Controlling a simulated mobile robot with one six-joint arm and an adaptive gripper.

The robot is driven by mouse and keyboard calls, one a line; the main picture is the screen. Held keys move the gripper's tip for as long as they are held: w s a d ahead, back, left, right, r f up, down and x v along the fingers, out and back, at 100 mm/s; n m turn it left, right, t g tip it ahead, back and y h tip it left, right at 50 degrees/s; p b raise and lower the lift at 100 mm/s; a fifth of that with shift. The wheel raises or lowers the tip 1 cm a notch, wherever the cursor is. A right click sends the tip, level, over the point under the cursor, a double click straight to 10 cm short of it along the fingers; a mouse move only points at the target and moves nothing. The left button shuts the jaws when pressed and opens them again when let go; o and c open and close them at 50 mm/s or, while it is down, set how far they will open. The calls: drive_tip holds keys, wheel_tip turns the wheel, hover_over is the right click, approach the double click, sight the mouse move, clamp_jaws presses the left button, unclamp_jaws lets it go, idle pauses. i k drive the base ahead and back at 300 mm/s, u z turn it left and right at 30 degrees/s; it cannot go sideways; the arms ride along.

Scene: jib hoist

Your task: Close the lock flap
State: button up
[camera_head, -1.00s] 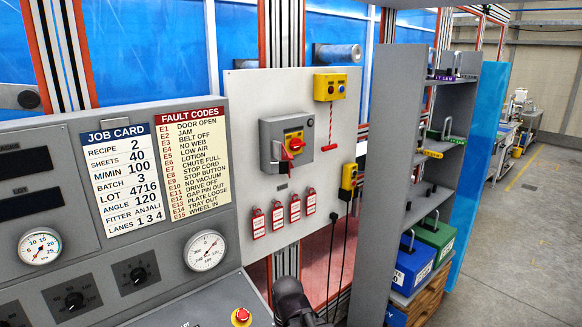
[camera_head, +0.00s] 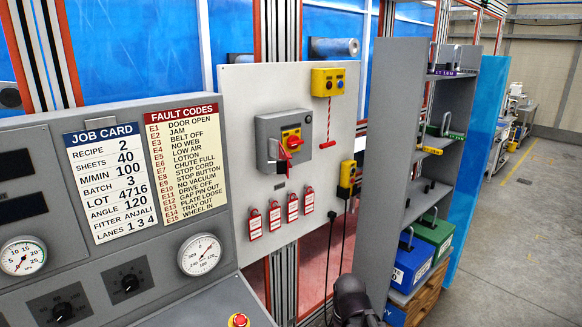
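A grey switch box (camera_head: 270,148) is fixed to the pale panel. It carries a yellow plate with a red rotary knob (camera_head: 294,141). A small red flap-like piece (camera_head: 284,154) hangs at the knob's lower left and appears to stand out from the box; its exact angle is too small to tell. A dark rounded end part of my arm, apparently my gripper (camera_head: 352,296), shows at the bottom edge, below and right of the box and well apart from it. Its fingers cannot be made out.
Several red padlock tags (camera_head: 274,214) hang below the box. A yellow button box (camera_head: 328,82) with a red cord is above right, and a yellow pendant (camera_head: 347,178) with cables at right. A grey shelf unit (camera_head: 392,150) stands right; a sloped console (camera_head: 100,270) left.

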sight(283, 165)
drive_tip(key=z, duration=0.15)
drive_tip(key=k, duration=1.75)
drive_tip(key=u, duration=0.65)
drive_tip(key=i, duration=1)
drive_tip(key=u, duration=0.1)
